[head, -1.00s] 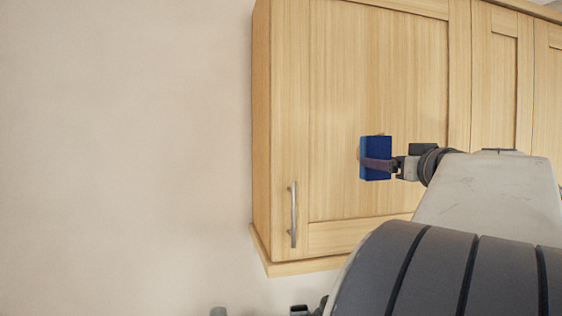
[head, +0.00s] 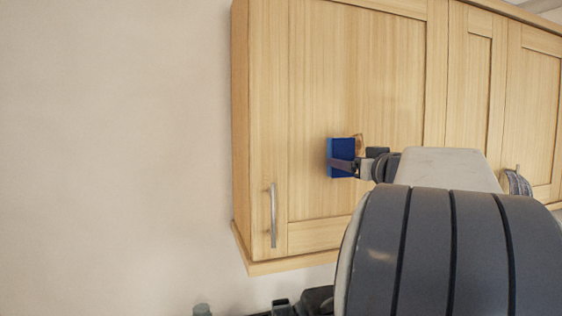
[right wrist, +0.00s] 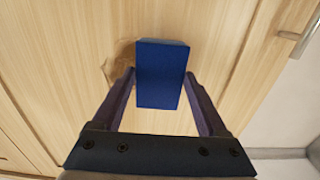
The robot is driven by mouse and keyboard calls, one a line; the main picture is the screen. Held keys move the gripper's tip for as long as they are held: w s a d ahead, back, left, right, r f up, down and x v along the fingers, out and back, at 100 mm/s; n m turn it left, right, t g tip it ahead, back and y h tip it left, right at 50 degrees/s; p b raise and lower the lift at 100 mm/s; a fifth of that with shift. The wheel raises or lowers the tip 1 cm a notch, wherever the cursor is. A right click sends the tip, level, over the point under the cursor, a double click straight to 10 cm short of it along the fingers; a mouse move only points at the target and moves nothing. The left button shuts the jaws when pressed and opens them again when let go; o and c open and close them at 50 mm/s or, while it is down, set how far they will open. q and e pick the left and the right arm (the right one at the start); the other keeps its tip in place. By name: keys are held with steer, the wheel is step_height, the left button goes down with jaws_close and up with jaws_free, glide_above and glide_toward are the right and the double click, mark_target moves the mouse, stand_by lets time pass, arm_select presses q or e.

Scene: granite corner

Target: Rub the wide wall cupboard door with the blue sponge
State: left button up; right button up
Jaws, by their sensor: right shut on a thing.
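The wide wall cupboard door (head: 360,80) is pale wood with a framed panel and a vertical metal handle at its lower left. A brownish mark (head: 357,143) shows on its panel, partly hidden by the sponge; in the right wrist view the mark (right wrist: 118,65) is left of the sponge. My right gripper (head: 343,164) is shut on the blue sponge (head: 343,148), held in front of the panel. In the right wrist view the sponge (right wrist: 161,75) sits between the two fingers. I cannot tell whether it touches the door.
More cupboard doors (head: 530,105) continue to the right. A bare plain wall (head: 110,150) fills the left. My right arm hides the lower right of the head view. Dark objects (head: 285,305) at the bottom edge are too cut off to identify.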

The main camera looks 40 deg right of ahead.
steer(key=shift+w+d+b, duration=0.2)
steer(key=shift+w+b, duration=0.15)
steer(key=shift+w, duration=0.25)
stand_by(0.3)
steer(key=shift+s+d+b, duration=1.55)
steer(key=shift+d+b, duration=0.55)
steer(key=shift+d, duration=2.65)
steer(key=w+a+b, duration=0.2)
steer(key=a+b, duration=0.4)
steer(key=shift+a+b, duration=0.3)
steer(key=shift+b, duration=0.05)
